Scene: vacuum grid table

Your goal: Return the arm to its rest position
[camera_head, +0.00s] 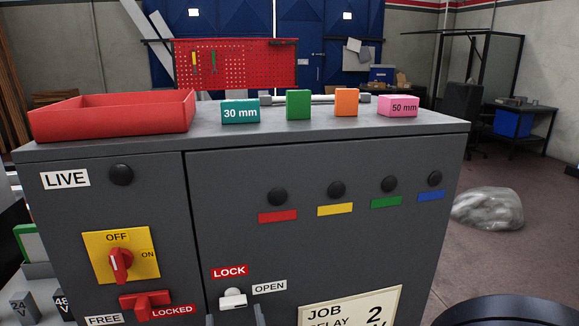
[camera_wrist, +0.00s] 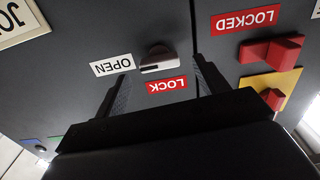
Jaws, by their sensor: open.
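My gripper (camera_wrist: 161,68) is open in the wrist view, its two dark fingers on either side of a small pale latch (camera_wrist: 158,62) on the cabinet front. No contact between fingers and latch can be made out. In the head view the latch (camera_head: 233,298) sits between the LOCK label (camera_head: 229,271) and the OPEN label (camera_head: 269,286), lying sideways. Only the dark fingertips of my gripper (camera_head: 235,317) show at the bottom edge below it.
The grey cabinet (camera_head: 330,260) fills the front. On its top stand a red tray (camera_head: 115,125), a teal 30 mm block (camera_head: 240,112), a green block (camera_head: 298,104), an orange block (camera_head: 346,101) and a pink 50 mm block (camera_head: 399,105). A red handle (camera_head: 120,265) and a red slider (camera_head: 148,304) protrude.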

